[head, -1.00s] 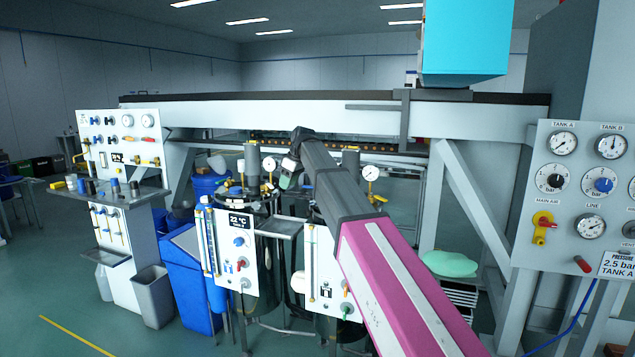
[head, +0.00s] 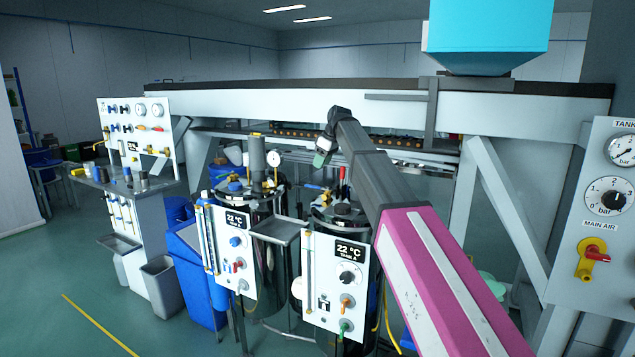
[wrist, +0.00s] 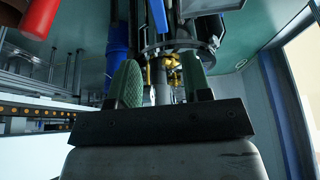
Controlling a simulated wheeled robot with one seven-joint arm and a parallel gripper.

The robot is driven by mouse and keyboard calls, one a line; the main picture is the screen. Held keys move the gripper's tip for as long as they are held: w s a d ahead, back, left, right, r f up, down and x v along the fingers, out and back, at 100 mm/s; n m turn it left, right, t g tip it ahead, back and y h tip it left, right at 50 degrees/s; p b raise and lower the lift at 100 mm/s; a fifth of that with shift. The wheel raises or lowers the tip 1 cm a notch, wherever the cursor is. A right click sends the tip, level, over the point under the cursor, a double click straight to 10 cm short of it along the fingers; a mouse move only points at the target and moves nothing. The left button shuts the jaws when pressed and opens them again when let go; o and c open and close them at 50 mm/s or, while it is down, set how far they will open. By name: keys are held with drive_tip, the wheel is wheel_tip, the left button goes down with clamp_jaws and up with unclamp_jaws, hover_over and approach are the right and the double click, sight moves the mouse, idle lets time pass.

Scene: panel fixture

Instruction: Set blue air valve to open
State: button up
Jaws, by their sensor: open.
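Small blue parts show in several places, and I cannot tell for sure which is the blue air valve. A blue lever (head: 313,187) lies by the brass fittings on the lid of the right tank. A blue knob (head: 235,241) is on the left tank's white panel. My gripper (head: 326,148) is in the air above and behind the right tank in the picture, touching nothing that I can see. In the wrist view my gripper (wrist: 160,78) has its two green fingers apart and nothing between them; brass fittings (wrist: 174,72) show beyond them.
The right tank's panel (head: 335,292) reads 22 °C. A valve board (head: 137,135) is at left. A long white beam (head: 300,108) crosses behind. Open floor (head: 60,265) lies at front left.

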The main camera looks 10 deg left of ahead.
sight(312, 186)
drive_tip(key=x, duration=0.9)
drive_tip(key=shift+f, duration=0.15)
clamp_jaws()
